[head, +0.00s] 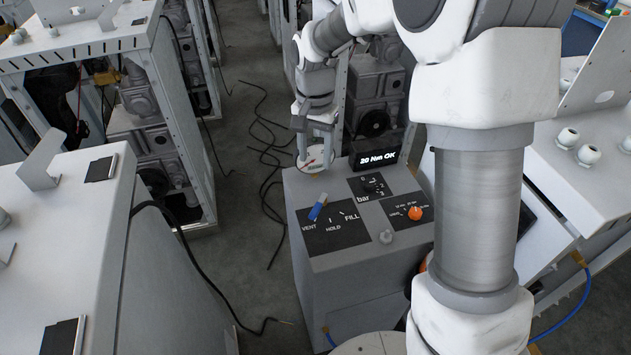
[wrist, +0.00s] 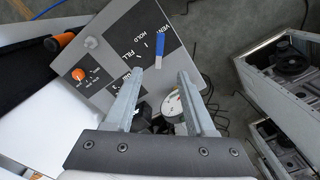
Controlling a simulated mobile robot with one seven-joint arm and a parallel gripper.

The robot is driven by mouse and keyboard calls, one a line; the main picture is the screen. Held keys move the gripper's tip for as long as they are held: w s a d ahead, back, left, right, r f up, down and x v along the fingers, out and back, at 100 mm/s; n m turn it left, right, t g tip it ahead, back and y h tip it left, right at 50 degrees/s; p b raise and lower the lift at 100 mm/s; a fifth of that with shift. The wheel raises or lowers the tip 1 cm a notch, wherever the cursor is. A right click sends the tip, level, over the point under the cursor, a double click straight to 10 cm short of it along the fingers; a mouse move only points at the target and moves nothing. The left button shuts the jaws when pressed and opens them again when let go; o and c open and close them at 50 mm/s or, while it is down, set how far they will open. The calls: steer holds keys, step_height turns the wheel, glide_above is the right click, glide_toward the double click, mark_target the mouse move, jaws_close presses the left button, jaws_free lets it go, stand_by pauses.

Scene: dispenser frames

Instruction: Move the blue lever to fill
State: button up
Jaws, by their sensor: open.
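The blue lever (head: 317,208) stands on the dark VENT/HOLD/FILL plate (head: 335,238) on top of the grey dispenser box. It is on the VENT side, left of the HOLD and FILL marks in the head view. My gripper (head: 314,146) is over the back left of the box, behind the lever and above the round gauge (head: 313,168). In the wrist view my gripper (wrist: 160,74) is open with nothing between its fingers. The blue lever (wrist: 160,48) shows just beyond the fingertips, apart from them as far as I can tell.
The box also carries an orange knob (head: 415,213), a grey knob (head: 386,237), a black bar dial (head: 371,185) and a "20 Nm OK" display (head: 379,159). Metal cabinets (head: 70,230) stand left. Black cables (head: 268,150) lie on the floor.

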mark_target(315, 210)
step_height(315, 210, down, 17)
steer(key=shift+f, duration=0.2)
stand_by(0.3)
steer(key=shift+c, duration=0.3)
jaws_close()
stand_by(1.1)
